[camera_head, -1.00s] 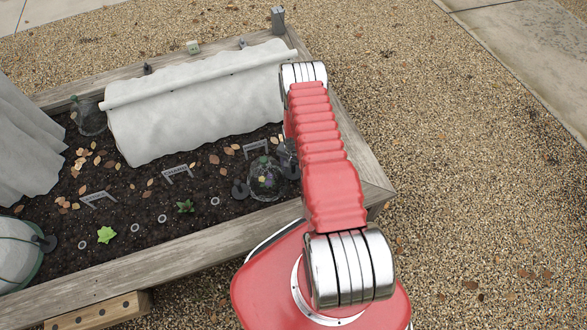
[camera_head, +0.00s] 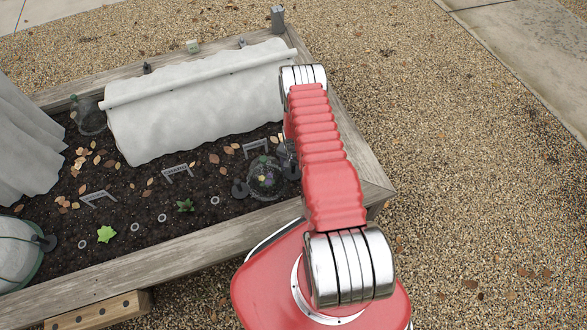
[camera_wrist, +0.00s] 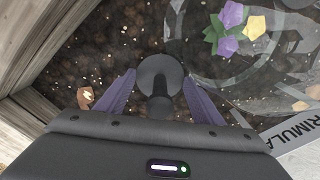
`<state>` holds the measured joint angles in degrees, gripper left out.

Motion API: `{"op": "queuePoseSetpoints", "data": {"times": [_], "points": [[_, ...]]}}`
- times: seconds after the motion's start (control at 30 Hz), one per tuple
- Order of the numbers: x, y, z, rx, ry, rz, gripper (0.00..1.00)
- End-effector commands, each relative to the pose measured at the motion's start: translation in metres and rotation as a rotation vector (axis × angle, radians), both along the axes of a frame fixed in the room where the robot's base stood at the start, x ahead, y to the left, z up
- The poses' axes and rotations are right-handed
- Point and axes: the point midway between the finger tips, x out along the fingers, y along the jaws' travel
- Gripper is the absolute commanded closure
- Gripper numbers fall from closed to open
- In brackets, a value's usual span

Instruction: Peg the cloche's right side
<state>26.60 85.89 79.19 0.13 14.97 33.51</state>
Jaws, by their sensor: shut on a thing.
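The cloche (camera_head: 265,181) is a small clear dome near the bed's front right corner, over a purple and yellow flower. It also shows at the upper right of the wrist view (camera_wrist: 250,72). My gripper (camera_wrist: 159,78) is shut on a dark peg (camera_wrist: 160,68) with a round flat disc and a narrow stem. The peg is just left of the cloche's rim in the wrist view, over soil. In the head view my arm largely hides the gripper, at the cloche's right. Another dark peg (camera_head: 240,188) stands at the cloche's left side.
The raised bed's wooden edge (camera_head: 348,150) runs close on the right; its boards also show in the wrist view (camera_wrist: 32,40). A name sign (camera_wrist: 290,140) lies near the cloche. A long white fabric tunnel (camera_head: 195,105) fills the back. Fallen leaves and small plants dot the soil.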

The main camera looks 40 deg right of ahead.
Motion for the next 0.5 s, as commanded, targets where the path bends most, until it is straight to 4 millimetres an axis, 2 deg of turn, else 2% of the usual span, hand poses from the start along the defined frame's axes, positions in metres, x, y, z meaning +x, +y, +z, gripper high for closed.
{"op": "queuePoseSetpoints", "data": {"times": [0.5], "points": [[-0.0001, 0.0002, -0.0056, 0.000, 0.000, 0.000, 0.60]]}}
